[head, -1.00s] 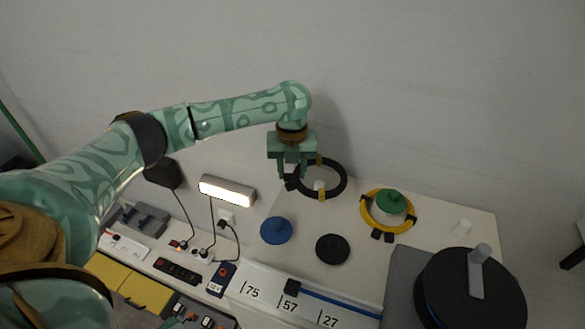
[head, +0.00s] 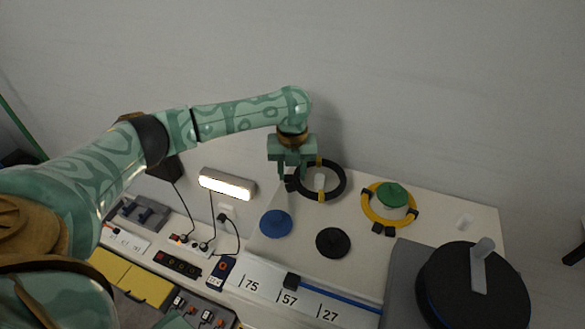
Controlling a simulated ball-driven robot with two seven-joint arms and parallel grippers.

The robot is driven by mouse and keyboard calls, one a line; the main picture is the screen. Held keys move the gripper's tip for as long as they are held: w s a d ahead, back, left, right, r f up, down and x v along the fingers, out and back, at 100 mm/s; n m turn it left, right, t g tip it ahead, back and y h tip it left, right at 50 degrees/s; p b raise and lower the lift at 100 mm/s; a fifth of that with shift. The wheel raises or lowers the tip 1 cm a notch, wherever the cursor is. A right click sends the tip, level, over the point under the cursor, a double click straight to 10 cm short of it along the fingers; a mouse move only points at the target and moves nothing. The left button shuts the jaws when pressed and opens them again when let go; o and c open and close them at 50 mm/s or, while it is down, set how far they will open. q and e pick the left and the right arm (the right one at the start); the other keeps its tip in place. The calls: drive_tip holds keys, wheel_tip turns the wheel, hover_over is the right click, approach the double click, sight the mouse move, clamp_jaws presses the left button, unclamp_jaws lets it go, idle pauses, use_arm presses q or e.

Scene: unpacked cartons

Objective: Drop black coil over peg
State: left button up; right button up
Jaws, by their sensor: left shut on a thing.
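The black coil (head: 341,189), a ring with tan bands, hangs from my left gripper (head: 289,176). The jaws are shut on its left side. A small white peg (head: 319,181) shows through the coil's opening. I cannot tell whether the coil is around the peg or still above it. My right gripper is not in view.
A blue disc (head: 276,223) and a black disc (head: 333,242) lie on the white table in front. A big black drum with a grey handle (head: 472,290) stands at front right. A lit lamp (head: 227,185), cables and sockets are at the left.

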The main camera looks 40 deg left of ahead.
use_arm(q)
drive_tip(key=shift+f+b, duration=0.3)
drive_tip(key=shift+f, duration=0.65)
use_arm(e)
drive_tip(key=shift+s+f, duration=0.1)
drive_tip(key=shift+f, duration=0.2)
use_arm(q)
drive_tip(key=o, duration=1.1)
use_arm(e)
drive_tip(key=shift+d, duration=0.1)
use_arm(q)
drive_tip(key=shift+o, duration=0.2)
wheel_tip(320, 180, up, 16)
drive_tip(key=p, duration=0.8)
drive_tip(key=shift+r, duration=0.15)
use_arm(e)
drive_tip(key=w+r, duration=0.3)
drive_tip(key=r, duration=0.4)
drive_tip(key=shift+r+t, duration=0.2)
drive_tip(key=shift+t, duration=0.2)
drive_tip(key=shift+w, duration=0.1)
